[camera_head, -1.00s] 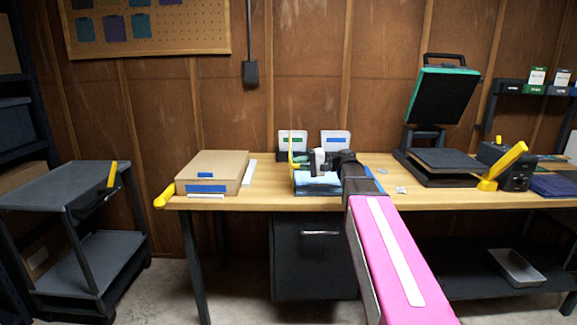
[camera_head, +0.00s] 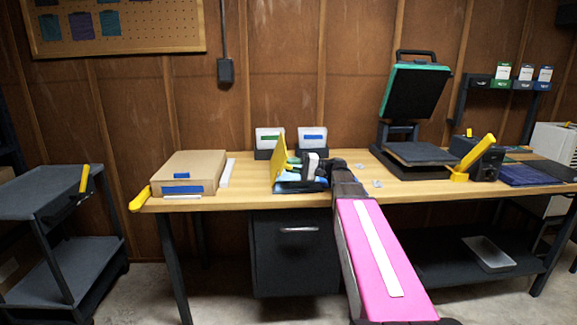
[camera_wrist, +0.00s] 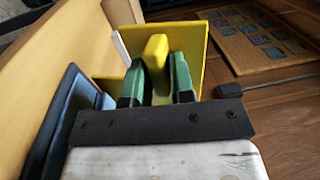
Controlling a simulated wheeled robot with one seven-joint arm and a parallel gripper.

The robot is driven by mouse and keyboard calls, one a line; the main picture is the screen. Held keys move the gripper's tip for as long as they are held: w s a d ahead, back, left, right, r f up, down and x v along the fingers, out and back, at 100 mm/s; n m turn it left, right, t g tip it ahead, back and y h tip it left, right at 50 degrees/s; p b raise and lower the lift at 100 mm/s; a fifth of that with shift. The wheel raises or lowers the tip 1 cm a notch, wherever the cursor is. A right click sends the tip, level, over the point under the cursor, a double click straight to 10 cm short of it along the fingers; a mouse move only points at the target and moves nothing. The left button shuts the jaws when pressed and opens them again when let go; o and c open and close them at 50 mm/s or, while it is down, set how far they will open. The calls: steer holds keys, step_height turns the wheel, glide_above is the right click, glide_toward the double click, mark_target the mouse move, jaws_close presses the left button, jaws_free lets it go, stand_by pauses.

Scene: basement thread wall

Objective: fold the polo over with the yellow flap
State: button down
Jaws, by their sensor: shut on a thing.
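The yellow flap (camera_head: 278,160) stands raised on edge at the folding board on the table, its broad yellow face in view. It also shows in the wrist view (camera_wrist: 188,40), behind the fingers. My gripper (camera_head: 293,163) is at the flap; in the wrist view its two green fingers (camera_wrist: 156,72) are shut on the flap's yellow tab (camera_wrist: 155,50). The blue polo (camera_head: 300,186) lies low on the board beside the flap, mostly hidden by my gripper and arm. A dark blue edge shows at left in the wrist view; I cannot tell if it is polo or board.
A cardboard box (camera_head: 188,170) stands left on the table (camera_head: 240,190). Two small card bins (camera_head: 288,142) stand behind the board. A heat press (camera_head: 412,110) with its lid up stands to the right. A cart (camera_head: 70,205) stands at the far left.

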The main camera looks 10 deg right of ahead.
steer(key=shift+f, duration=0.25)
steer(key=c, duration=1.1)
jaws_free()
steer(key=d, duration=0.7)
steer(key=d+f, duration=0.1)
steer(key=d, duration=0.2)
steer(key=shift+s+d, duration=0.2)
steer(key=shift+d, duration=0.1)
